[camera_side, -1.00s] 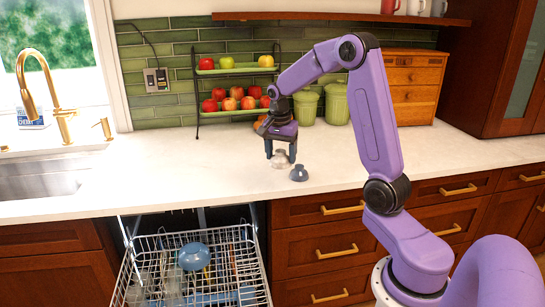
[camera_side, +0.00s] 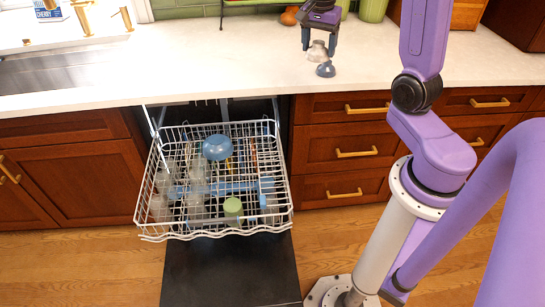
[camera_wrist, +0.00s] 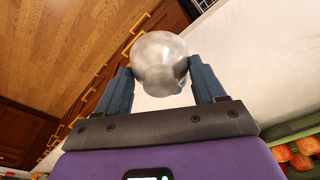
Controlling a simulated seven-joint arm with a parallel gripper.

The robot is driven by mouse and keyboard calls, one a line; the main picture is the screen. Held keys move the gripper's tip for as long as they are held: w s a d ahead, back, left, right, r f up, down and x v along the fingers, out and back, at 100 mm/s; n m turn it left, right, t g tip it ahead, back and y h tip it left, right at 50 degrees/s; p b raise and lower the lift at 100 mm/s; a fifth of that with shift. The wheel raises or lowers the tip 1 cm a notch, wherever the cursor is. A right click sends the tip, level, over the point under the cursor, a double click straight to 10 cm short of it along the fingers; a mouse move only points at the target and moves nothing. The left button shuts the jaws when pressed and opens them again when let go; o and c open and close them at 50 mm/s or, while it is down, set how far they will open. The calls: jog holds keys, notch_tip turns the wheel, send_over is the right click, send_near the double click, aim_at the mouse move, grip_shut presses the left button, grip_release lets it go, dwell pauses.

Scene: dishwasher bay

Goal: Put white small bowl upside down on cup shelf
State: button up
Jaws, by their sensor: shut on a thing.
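A small whitish, shiny bowl (camera_side: 317,49) is gripped between the two dark fingers of my gripper (camera_side: 319,52), a little above the counter. In the wrist view, the bowl (camera_wrist: 160,58) shows as a rounded, pale grey shape between both fingertips; I cannot tell for sure which way up it is. A blue-grey small bowl (camera_side: 325,70) sits on the counter just below and right of it. The dishwasher's white wire rack (camera_side: 215,235) is pulled out at lower left. I cannot make out a separate cup shelf clearly.
In the rack are a blue bowl (camera_side: 217,148), a green cup (camera_side: 232,206) and several clear glasses on the left side. The counter (camera_side: 200,65) is clear between sink (camera_side: 60,70) and gripper. Drawers (camera_side: 350,150) stand below the counter, right of the rack.

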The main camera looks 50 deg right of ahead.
jog(key=w+a+f+n, duration=0.2)
jog(key=a+f+n, duration=0.2)
jog(key=f, duration=0.3)
jog(key=w+a+f+n, duration=0.3)
jog(key=f+n, duration=0.2)
jog(key=f, duration=0.3)
jog(key=w+a+f+n+t+y, duration=0.1)
jog(key=a+f+n, duration=0.3)
jog(key=f, duration=0.4)
jog(key=shift+w+a, duration=0.3)
jog(key=shift+w, duration=0.6)
jog(key=shift+n, duration=0.3)
jog(key=shift+f, duration=7.6)
jog(key=shift+f, duration=0.55)
jog(key=o, duration=1.1)
jog(key=shift+r, duration=0.1)
